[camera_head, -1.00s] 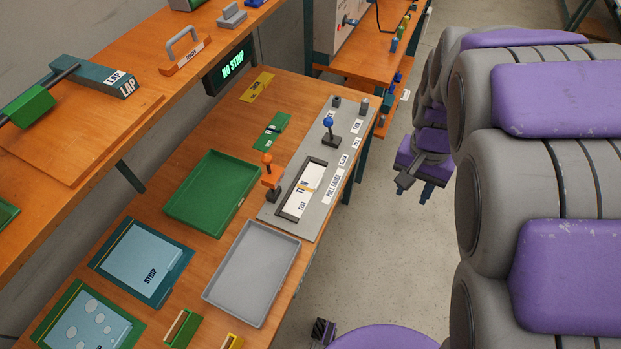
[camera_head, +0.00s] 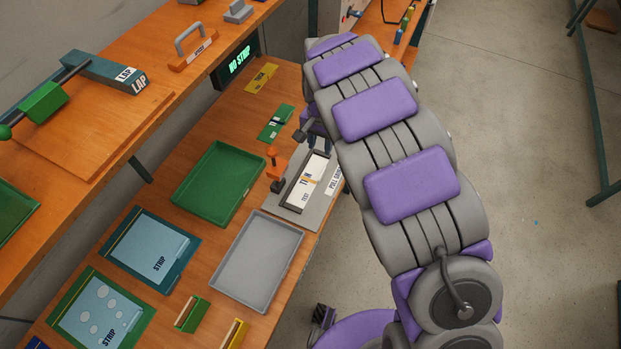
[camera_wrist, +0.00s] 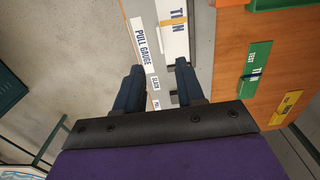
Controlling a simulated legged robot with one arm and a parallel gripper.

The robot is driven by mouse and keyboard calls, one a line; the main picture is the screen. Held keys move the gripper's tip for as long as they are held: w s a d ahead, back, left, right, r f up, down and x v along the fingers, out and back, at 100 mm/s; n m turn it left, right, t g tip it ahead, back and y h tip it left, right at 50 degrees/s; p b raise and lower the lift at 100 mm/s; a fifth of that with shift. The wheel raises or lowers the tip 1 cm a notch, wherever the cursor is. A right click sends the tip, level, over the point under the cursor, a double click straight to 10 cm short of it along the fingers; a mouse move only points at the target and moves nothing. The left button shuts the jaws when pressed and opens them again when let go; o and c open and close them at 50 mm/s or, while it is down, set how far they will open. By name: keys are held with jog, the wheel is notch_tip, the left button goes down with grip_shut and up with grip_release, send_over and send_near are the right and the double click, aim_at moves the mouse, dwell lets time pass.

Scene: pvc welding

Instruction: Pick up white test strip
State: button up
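The white test strip (camera_head: 312,180) lies in the dark frame of the grey pull gauge plate (camera_head: 289,217), on the bench's right side. In the wrist view the strip (camera_wrist: 173,32) is at the top, beyond my fingertips. My gripper (camera_wrist: 156,68) is open and empty, its two dark blue fingers apart over the gauge plate. In the head view my gripper (camera_head: 322,145) is partly hidden by my arm, close to the strip's far end. Contact with the plate cannot be judged.
An orange-topped clamp (camera_head: 275,168) stands left of the strip. A green tray (camera_head: 190,205) and a grey tray (camera_head: 225,283) lie nearby. A green card (camera_head: 276,123) and a yellow card (camera_head: 261,77) lie farther back. A display (camera_head: 240,62) reads NO STRIP.

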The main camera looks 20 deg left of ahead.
jog(key=b, duration=0.2)
send_over(318, 179)
jog(key=f, duration=1)
jog(key=shift+w+f, duration=0.3)
jog(key=shift+f, duration=0.05)
jog(key=shift+s+f+b, duration=0.15)
jog(key=shift+f+b, duration=0.35)
jog(key=shift+f, duration=0.85)
jog(key=shift+s+f+b, duration=0.1)
jog(key=shift+f+b, duration=0.35)
jog(key=shift+f, duration=0.85)
jog(key=shift+r, duration=0.1)
grip_shut()
